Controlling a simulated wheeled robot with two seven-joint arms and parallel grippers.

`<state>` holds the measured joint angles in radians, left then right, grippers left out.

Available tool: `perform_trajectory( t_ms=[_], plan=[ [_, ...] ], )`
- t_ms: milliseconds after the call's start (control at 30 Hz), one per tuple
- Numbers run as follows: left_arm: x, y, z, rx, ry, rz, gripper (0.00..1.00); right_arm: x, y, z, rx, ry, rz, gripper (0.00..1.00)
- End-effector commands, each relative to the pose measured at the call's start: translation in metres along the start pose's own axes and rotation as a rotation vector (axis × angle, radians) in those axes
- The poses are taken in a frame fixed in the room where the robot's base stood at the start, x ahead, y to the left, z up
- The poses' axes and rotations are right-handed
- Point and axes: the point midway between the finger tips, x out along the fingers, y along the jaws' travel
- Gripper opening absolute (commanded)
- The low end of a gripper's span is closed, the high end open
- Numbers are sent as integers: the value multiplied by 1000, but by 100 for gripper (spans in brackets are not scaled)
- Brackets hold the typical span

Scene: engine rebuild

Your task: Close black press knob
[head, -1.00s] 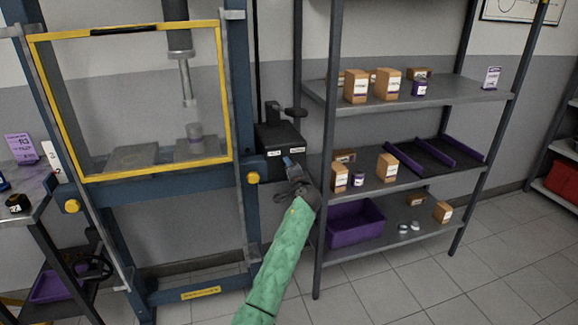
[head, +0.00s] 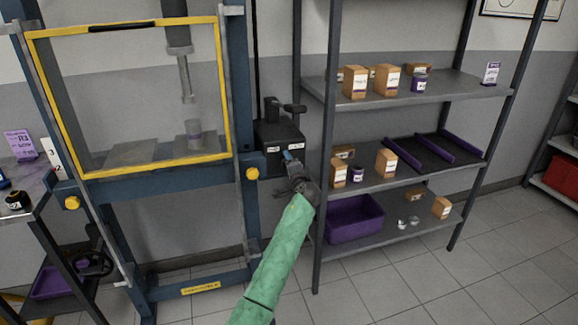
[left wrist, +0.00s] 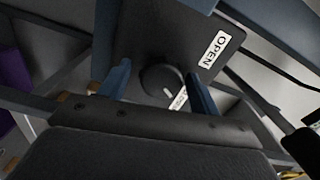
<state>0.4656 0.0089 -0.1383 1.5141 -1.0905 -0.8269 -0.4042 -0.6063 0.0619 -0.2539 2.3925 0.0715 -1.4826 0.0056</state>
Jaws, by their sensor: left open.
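The black press knob (left wrist: 162,82) is round with a pale mark on its face. In the left wrist view it sits on a dark panel (left wrist: 160,35) with a white "OPEN" label (left wrist: 215,49) up and to the right; a second label beside the knob is partly covered. My left gripper (left wrist: 159,70) is open, its two blue fingers on either side of the knob with gaps showing. In the head view, my left gripper (head: 288,156) is at the front of the black valve box (head: 279,132), and the knob is hidden there. My right gripper is not in view.
The blue press frame (head: 243,120) with its yellow-edged guard (head: 130,175) stands left of the box. A grey shelf rack (head: 420,92) with cartons and a purple bin (head: 355,220) stands close on the right. Clear tiled floor lies at the lower right.

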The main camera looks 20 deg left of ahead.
Motion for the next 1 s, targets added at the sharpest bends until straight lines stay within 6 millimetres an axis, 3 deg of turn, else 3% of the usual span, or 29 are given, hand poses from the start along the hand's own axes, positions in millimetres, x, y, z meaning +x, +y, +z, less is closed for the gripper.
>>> perform_trajectory(
  t_ms=[167,633,1000],
  plan=[
    [-6,1,0,0,1,0,63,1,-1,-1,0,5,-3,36],
    [-70,1,0,-1,0,0,63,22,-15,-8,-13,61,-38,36],
    [-78,0,-1,0,1,0,63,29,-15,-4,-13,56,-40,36]
  ],
)
